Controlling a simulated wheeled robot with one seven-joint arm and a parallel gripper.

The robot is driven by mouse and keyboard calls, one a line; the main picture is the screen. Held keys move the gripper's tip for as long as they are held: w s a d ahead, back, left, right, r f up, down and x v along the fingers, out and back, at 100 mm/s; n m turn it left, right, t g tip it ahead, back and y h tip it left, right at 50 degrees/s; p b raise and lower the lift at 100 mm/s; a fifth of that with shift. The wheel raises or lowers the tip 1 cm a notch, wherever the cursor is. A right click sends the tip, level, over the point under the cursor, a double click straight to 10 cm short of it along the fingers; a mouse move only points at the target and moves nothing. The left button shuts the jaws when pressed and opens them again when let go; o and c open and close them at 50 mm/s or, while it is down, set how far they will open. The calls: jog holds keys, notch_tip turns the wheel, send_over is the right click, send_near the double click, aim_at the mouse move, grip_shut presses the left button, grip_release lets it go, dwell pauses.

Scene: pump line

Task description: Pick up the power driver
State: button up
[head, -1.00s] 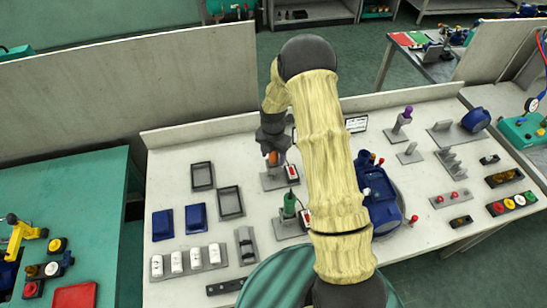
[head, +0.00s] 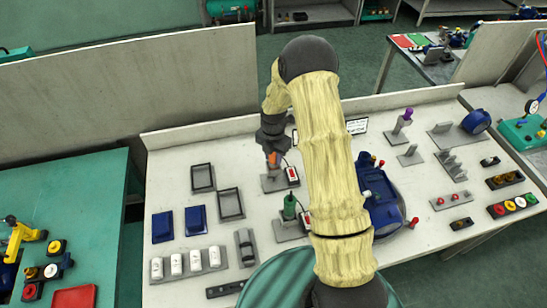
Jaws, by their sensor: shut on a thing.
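My gripper (head: 272,147) is at the back left of the middle of the white bench, above a grey stand (head: 272,184). It is shut on an orange-coloured tool, which I take to be the power driver (head: 273,158). Only a small part of the tool shows below the dark fingers, and it is blurred. I cannot tell whether its lower end still touches the stand. A green-handled tool (head: 289,207) stands upright in a similar stand nearer to me.
A blue pump (head: 379,200) lies right of my arm. Two black frames (head: 202,179), blue blocks (head: 163,226) and a row of white parts (head: 196,262) are at left. A low wall (head: 185,138) edges the bench's back. Bare bench shows at the left.

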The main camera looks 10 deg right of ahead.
notch_tip(320, 180, up, 18)
jog(key=b, duration=0.4)
jog(key=shift+f, duration=0.15)
notch_tip(320, 180, up, 5)
jog(key=p, duration=0.4)
jog(key=shift+p, duration=0.4)
dwell(0.4)
dwell(0.3)
